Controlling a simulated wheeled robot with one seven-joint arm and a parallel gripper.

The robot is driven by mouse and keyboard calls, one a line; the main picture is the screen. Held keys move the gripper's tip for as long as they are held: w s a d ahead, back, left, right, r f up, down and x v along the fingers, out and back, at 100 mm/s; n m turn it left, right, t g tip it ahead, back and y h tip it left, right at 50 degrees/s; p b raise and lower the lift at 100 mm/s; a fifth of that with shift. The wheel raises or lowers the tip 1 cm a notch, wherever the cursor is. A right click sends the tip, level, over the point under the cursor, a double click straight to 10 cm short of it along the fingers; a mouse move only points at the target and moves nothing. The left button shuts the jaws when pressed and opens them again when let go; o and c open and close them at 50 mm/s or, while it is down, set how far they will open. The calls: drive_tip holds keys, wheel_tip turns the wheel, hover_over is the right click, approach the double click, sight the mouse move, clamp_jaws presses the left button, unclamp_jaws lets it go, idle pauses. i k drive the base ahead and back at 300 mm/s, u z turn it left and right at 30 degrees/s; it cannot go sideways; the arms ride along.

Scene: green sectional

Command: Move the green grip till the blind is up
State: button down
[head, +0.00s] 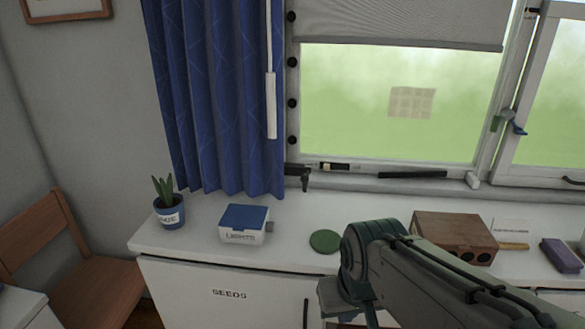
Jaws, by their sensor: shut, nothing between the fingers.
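The grey blind (400,22) hangs across the top of the left window pane. Its lower edge is well above the sill, and most of the pane below is uncovered. A small green grip (500,121) is on the upright frame at the right of this pane, beside a blue handle (518,129). A white wand (271,105) hangs on a cord in front of the blue curtain, left of the window. My arm reaches in from the lower right and bends down over the counter, well below the green grip. My gripper's fingers do not show.
The white counter holds a potted plant (169,205), a blue-lidded LIGHTS box (243,225), a green disc (325,241), a brown wooden box (453,237) and a purple block (561,256). A wooden chair (75,260) stands at left. Dark objects lie along the sill.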

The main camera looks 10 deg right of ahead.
sight(495, 122)
drive_tip(key=z, duration=1.35)
drive_tip(key=k, duration=0.55)
drive_tip(key=z, duration=0.8)
drive_tip(key=i, duration=1.25)
drive_tip(key=u, duration=0.7)
drive_tip(key=i, duration=0.4)
drive_tip(key=u, duration=0.55)
